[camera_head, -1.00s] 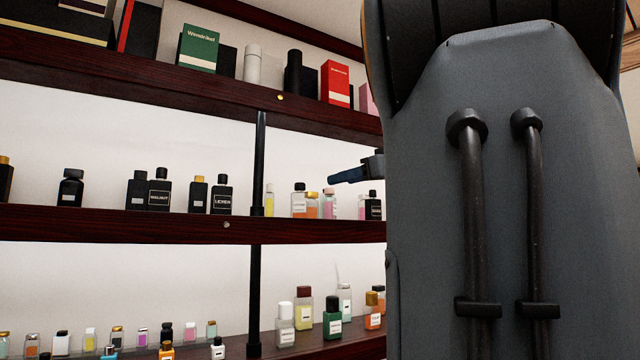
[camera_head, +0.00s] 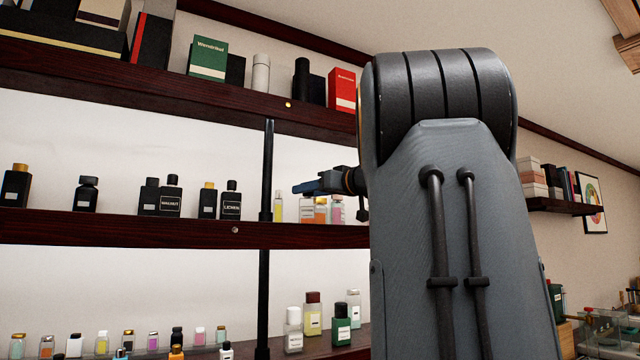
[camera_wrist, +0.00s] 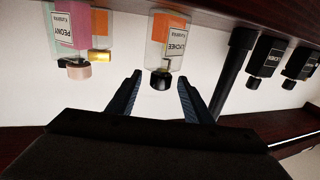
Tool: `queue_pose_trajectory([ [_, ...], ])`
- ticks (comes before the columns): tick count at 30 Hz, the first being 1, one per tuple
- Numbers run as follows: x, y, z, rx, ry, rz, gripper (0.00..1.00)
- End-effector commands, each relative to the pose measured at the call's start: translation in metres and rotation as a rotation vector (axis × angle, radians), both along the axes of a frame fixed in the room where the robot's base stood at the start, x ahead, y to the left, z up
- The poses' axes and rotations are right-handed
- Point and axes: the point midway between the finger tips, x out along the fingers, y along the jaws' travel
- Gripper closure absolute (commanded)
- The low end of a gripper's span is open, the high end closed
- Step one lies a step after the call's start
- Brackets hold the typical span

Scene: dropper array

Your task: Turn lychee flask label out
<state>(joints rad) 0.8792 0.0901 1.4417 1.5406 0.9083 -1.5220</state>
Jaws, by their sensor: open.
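The lychee flask is a clear glass flask (camera_wrist: 153,50) with a black cap and a pale label reading LYCHEE. In the wrist view it hangs upside down near the top centre, its label toward the right of the visible side. An orange patch shows beside the label. In the head view the flask (camera_head: 307,212) stands on the middle shelf, its top hidden by my gripper (camera_head: 300,188). In the wrist view my gripper (camera_wrist: 159,78) is open, its two blue fingers on either side of the black cap. I see gaps between fingers and cap.
A pink PEONY flask (camera_wrist: 66,30) and an orange flask (camera_wrist: 101,22) stand close by. Past the black post (camera_wrist: 232,70) on the other side are black flasks (camera_wrist: 264,58). The middle shelf (camera_head: 180,229) has bare stretches; the upper shelf (camera_head: 180,85) hangs above.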

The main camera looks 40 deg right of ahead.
Motion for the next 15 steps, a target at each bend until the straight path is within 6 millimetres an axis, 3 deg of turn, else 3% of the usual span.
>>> queue_pose_trajectory([
  [4, 0.0095, 0.0011, 0.0003, 0.002, 0.000, 0.002, 0.54],
  [13, 0.0113, 0.0006, -0.0006, 0.001, 0.000, 0.000, 0.54],
  [15, 0.0112, 0.0006, -0.0007, 0.001, 0.000, 0.000, 0.66],
])
